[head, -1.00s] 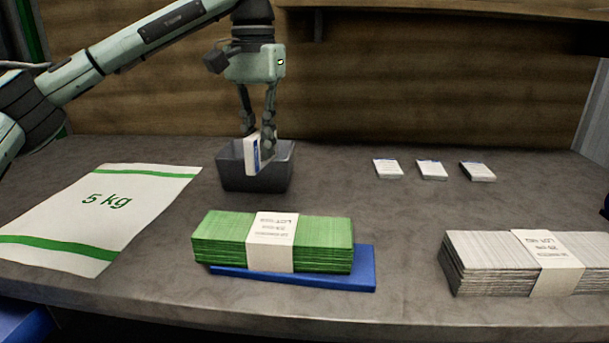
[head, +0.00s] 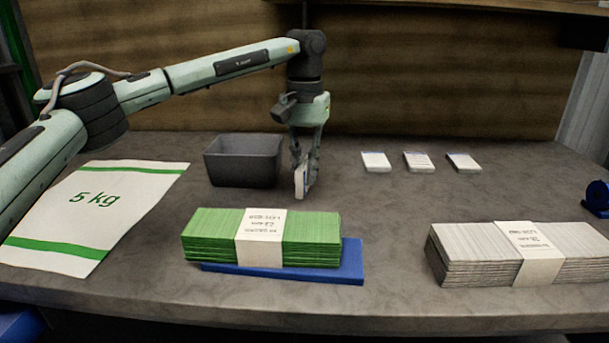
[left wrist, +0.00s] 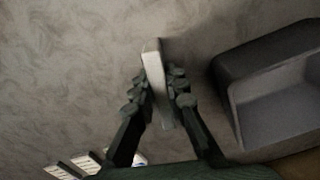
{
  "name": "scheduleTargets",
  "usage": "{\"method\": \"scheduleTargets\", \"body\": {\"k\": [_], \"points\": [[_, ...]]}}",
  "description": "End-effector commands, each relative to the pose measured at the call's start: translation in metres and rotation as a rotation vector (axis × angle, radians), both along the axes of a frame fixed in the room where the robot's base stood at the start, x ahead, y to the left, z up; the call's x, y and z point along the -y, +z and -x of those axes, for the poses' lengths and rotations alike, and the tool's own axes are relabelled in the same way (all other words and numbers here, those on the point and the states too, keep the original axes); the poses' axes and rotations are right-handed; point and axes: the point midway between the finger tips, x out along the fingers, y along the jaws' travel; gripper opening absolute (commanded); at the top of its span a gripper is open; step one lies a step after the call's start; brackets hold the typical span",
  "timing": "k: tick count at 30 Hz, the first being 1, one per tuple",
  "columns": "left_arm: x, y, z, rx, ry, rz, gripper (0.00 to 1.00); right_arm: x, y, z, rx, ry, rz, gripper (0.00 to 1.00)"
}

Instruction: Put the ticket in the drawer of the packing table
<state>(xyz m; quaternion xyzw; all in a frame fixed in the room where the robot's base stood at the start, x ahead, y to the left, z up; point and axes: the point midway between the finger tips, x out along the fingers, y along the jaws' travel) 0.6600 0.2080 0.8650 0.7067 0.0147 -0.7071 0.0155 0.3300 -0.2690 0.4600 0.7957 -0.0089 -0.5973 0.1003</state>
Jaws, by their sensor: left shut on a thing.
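My left gripper (head: 305,170) is shut on a small white ticket (head: 301,183) with a blue mark. It holds the ticket upright over the packing table (head: 400,220), just right of the dark bin. In the left wrist view the ticket (left wrist: 153,65) is edge-on between the two fingers (left wrist: 158,92). I cannot tell if its lower edge touches the table. My right gripper is not in view. No drawer of the table shows.
The open dark bin (head: 242,165) stands beside the gripper. Several small white pads (head: 418,163) lie to the right. A banded green stack (head: 212,238) on a blue board (head: 352,262), a banded white stack (head: 470,255) and a 5 kg sack (head: 95,212) lie nearer.

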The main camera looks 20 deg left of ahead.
Motion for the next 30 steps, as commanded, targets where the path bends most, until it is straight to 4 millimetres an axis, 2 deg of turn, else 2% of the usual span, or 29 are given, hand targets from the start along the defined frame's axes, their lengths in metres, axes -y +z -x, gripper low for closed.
{"method": "scheduleTargets", "body": {"k": [3, 14, 15, 19, 30], "points": [[0.000, -0.014, 0.001, -0.001, -0.001, 0.000, 0.00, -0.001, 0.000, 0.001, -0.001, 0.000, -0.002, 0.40], [0.000, -0.018, 0.000, 0.001, 0.000, 0.001, 0.00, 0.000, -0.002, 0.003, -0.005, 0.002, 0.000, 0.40], [0.000, -0.018, 0.000, 0.001, 0.000, 0.001, 0.18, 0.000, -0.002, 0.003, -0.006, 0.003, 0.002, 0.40], [0.000, -0.018, 0.000, 0.001, 0.000, 0.000, 0.34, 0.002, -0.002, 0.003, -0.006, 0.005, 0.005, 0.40], [0.000, -0.012, 0.000, 0.002, 0.000, 0.000, 0.34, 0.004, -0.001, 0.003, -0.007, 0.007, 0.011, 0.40]]}}
